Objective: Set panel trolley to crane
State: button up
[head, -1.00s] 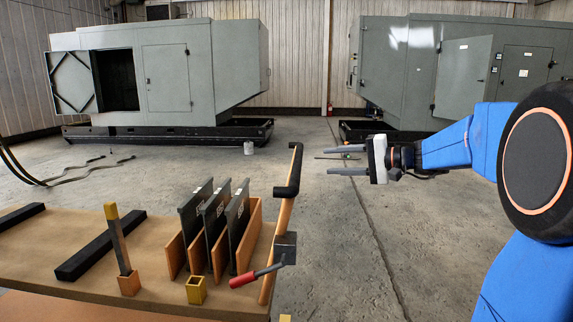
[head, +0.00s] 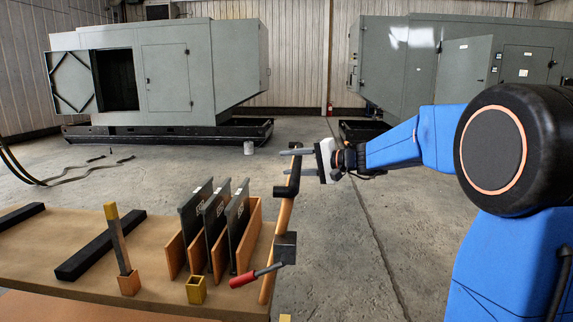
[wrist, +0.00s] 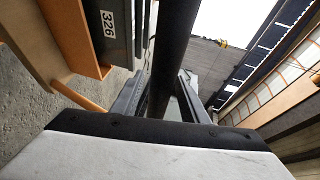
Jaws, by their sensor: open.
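The panel trolley (head: 150,262) has a tan deck at the lower left of the head view. Several dark panels (head: 215,215) stand upright in its orange slots. An orange post (head: 284,218) at its right end carries a black handle bar (head: 294,180). My gripper (head: 287,162) is open, its fingers pointing left at the upper part of this bar. In the wrist view the black bar (wrist: 174,45) runs between the spread fingers (wrist: 165,95). I cannot tell whether either finger touches it. A panel labelled 326 (wrist: 110,28) is beside it. No crane is clearly identifiable.
A red-handled lever (head: 243,280) sits low by the post. A yellow socket (head: 196,289) and a yellow-topped upright (head: 118,240) stand on the deck. Grey enclosures (head: 165,70) stand behind. Hoses (head: 90,172) lie at left. The floor right of the trolley is clear.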

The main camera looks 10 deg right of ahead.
jog(key=shift+x, duration=0.85)
